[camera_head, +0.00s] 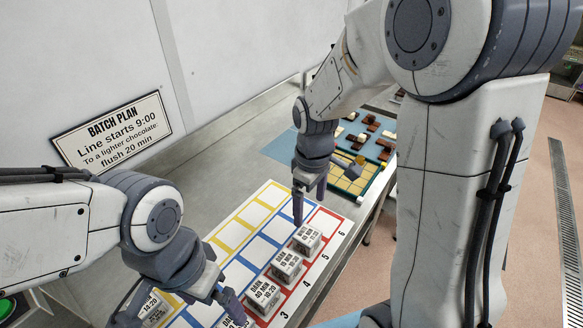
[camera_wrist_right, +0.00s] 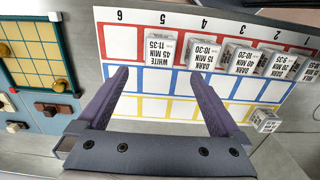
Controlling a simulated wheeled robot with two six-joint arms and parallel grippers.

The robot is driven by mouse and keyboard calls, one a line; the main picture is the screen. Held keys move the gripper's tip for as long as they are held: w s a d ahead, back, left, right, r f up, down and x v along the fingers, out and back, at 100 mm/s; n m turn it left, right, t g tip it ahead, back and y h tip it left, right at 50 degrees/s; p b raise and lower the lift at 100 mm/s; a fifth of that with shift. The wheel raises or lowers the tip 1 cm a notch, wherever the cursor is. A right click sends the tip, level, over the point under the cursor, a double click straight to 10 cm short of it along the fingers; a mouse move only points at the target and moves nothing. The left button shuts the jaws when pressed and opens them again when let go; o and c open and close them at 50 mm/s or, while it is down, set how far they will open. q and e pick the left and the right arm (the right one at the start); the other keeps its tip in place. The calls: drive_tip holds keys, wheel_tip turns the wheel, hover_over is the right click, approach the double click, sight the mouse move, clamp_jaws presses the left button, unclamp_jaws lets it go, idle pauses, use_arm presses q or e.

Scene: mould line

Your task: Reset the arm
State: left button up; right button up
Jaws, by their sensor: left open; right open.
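My right gripper (camera_head: 309,196) is open and empty over the far part of the numbered board (camera_head: 246,213). In the right wrist view its fingers (camera_wrist_right: 160,76) are spread, with the labelled block "WHITE 45 MIN" (camera_wrist_right: 160,46) in red slot 5 just beyond the tips. My left gripper (camera_head: 175,308) is open at the near end of the board, partly cut off by the bottom edge. One block (camera_head: 152,309) shows between its fingers; whether they touch it cannot be told. More labelled blocks (camera_head: 286,265) stand along the red row.
In the right wrist view red slot 6 (camera_wrist_right: 120,42) is empty. One block (camera_wrist_right: 265,120) stands at the yellow row's end. A framed yellow grid (camera_head: 349,182) and a blue mat (camera_head: 284,149) with brown and white pieces lie behind. A batch plan sign (camera_head: 112,130) hangs on the wall.

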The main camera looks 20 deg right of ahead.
sight(308, 235)
wheel_tip(308, 235, down, 13)
drive_tip(key=shift+r, duration=0.1)
wheel_tip(308, 235, up, 2)
drive_tip(key=shift+r+p, duration=0.25)
drive_tip(key=shift+p, duration=0.1)
drive_tip(key=shift+r, duration=0.5)
